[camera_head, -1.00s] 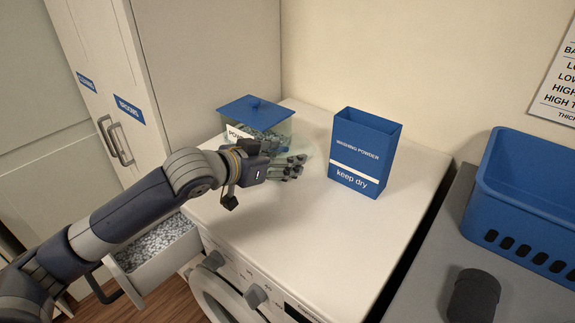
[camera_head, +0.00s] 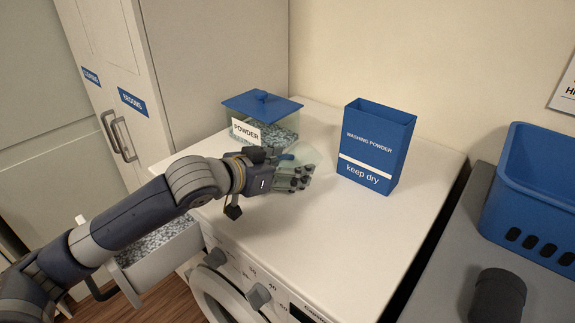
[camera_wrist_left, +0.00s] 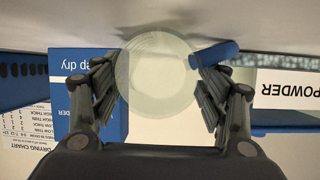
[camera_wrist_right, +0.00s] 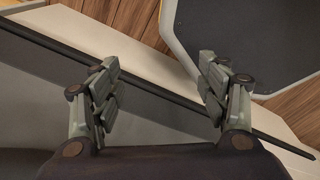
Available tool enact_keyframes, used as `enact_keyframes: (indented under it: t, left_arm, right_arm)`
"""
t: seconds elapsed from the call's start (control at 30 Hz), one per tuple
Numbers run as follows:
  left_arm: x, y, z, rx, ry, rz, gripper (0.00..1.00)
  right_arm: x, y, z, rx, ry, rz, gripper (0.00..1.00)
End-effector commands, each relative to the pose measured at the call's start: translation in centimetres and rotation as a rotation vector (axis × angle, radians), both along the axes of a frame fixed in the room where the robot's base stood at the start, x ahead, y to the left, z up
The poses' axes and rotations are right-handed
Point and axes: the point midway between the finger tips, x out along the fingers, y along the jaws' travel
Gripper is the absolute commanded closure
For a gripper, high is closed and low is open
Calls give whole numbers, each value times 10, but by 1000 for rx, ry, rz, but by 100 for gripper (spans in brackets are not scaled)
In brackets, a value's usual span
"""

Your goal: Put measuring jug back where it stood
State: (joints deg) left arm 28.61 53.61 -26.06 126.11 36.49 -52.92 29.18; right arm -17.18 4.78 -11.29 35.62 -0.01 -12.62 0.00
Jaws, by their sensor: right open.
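The measuring jug (camera_head: 311,156) is clear with a blue handle and is on or just above the white washing machine top. Its front is partly hidden by my left gripper (camera_head: 292,178). In the left wrist view, the round jug (camera_wrist_left: 157,82) shows between the tips of my left gripper (camera_wrist_left: 156,85), with the blue handle beside the right-hand finger. The fingers are spread about as wide as the jug; whether they press on it I cannot tell. My right gripper (camera_wrist_right: 155,85) is open and empty in the right wrist view.
A glass powder box (camera_head: 272,121) with a blue lid stands just behind the jug. A blue washing powder carton (camera_head: 376,145) stands to the right. A blue basket (camera_head: 535,190) and a dark cylinder (camera_head: 497,298) are further right. An open drawer (camera_head: 160,250) is at lower left.

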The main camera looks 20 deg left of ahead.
Motion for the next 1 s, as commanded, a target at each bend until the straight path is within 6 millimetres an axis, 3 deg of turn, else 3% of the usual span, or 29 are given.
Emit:
enact_keyframes:
  t: [0.13,0.47,1.0]
  left_arm:
    - [0,0,0,0,0,0,23]
    - [-3,2,5,1,-1,1,23]
    - [-75,32,34,5,0,1,23]
  right_arm:
    - [-12,-1,-1,-2,19,0,31]
    - [-3,1,-1,1,3,2,31]
    - [1,8,-27,10,-2,2,31]
